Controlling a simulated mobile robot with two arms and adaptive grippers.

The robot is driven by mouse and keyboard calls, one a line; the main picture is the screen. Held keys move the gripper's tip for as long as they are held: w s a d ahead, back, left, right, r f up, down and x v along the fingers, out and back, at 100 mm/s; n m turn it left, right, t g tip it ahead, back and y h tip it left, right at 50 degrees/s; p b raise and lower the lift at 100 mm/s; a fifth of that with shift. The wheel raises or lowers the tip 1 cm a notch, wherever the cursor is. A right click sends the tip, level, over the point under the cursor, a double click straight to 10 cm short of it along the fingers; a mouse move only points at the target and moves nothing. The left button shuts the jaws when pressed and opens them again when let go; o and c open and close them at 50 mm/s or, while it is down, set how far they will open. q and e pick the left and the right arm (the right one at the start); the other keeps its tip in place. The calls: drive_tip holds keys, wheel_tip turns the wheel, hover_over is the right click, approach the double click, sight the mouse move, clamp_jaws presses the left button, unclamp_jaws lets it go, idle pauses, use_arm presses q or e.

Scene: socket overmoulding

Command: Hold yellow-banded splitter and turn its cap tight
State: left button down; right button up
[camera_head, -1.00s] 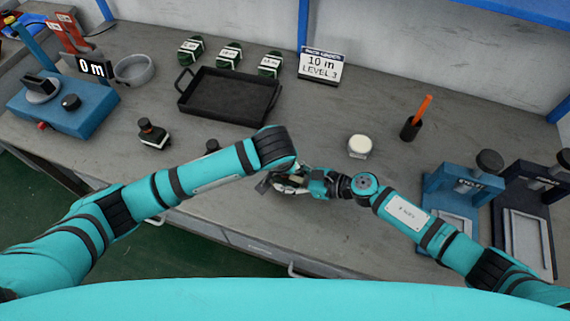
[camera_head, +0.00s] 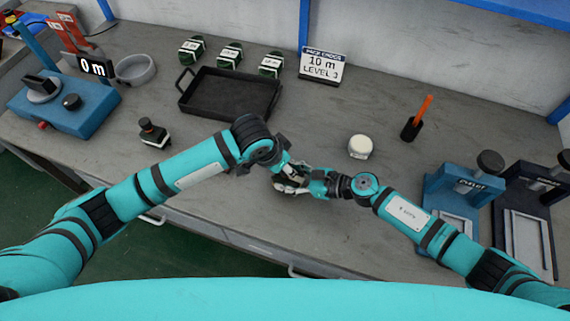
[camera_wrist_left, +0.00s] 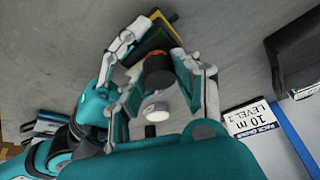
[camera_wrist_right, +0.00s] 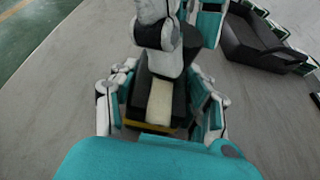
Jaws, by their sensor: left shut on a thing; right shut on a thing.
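The yellow-banded splitter is a dark block with a pale label (camera_wrist_right: 159,102) and a yellow edge, seen between my right gripper's fingers in the right wrist view. My right gripper (camera_wrist_right: 160,108) is shut on its body; in the head view this gripper (camera_head: 288,184) is low over the table's front half. In the left wrist view the splitter's dark round cap (camera_wrist_left: 159,72) sits between the fingers of my left gripper (camera_wrist_left: 158,66), which is shut on it. My left gripper comes from above and partly covers the splitter in the right wrist view. The cap's seating is hidden.
A black tray (camera_head: 184,104) stands behind, with several green splitters (camera_head: 229,55) beyond it. A capped dark splitter (camera_head: 153,132) stands left. A white round container (camera_head: 360,147), orange-handled tool (camera_head: 416,117) and blue fixture (camera_head: 452,185) are right. A blue machine (camera_head: 62,108) is far left.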

use_arm(q)
drive_tip(key=c, duration=2.1)
unclamp_jaws()
drive_tip(key=m+g, duration=0.1)
drive_tip(key=m, duration=0.2)
drive_tip(key=m+g+h, duration=0.1)
drive_tip(key=m, duration=0.2)
drive_tip(key=shift+w+r+m, duration=0.2)
drive_tip(key=shift+m, duration=0.1)
drive_tip(key=m+g, duration=0.1)
drive_tip(key=m, duration=0.2)
drive_tip(key=m+g, duration=0.1)
drive_tip(key=m, duration=0.1)
drive_tip(key=shift+w+d+m, duration=0.1)
drive_tip(key=shift+m, duration=0.3)
clamp_jaws()
drive_tip(key=shift+r, duration=0.1)
drive_tip(key=o, duration=0.8)
unclamp_jaws()
drive_tip(key=o, duration=0.4)
drive_tip(key=v, duration=1.1)
drive_tip(key=shift+w+a+r, duration=0.1)
drive_tip(key=shift+a+r, duration=0.2)
drive_tip(key=shift+a, duration=0.05)
